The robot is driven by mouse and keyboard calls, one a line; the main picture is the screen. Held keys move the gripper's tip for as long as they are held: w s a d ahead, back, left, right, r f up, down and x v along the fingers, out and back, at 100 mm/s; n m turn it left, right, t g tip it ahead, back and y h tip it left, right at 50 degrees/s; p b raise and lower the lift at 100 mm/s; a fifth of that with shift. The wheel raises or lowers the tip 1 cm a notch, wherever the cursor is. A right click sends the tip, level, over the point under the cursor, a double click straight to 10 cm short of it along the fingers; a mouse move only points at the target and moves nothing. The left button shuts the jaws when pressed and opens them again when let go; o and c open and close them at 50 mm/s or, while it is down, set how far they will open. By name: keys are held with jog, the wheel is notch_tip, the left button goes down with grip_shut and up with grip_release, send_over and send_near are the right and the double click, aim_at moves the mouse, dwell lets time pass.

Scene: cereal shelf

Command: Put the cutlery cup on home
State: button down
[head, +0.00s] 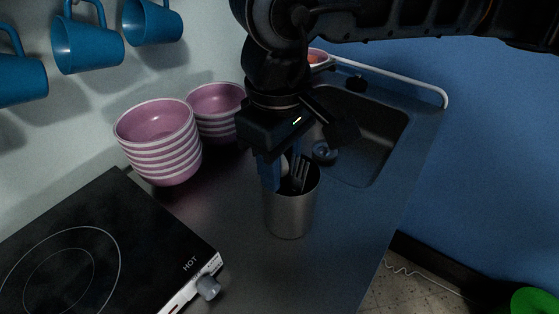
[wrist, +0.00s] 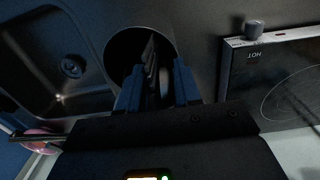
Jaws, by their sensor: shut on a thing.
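The cutlery cup (head: 289,214) is a grey metal cylinder, upright over the dark counter between the hotplate and the sink. I cannot tell whether its base touches the counter. Dark forks and other cutlery (head: 299,173) stand in it. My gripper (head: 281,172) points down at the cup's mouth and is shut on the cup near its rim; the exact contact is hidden. In the wrist view, the blue fingers of my gripper (wrist: 158,85) are either side of the cutlery, at the near edge of the cup's round opening (wrist: 120,38). I see no marked place called home.
A black hotplate (head: 140,235) with a knob is at front left. Stacked pink striped bowls (head: 160,150) and more bowls (head: 215,110) stand behind it. Blue mugs (head: 86,45) hang above. The sink (head: 365,135) is at back right. Counter around the cup is clear.

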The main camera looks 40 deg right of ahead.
jog(key=shift+f, duration=0.15)
jog(key=c, duration=0.8)
grip_release()
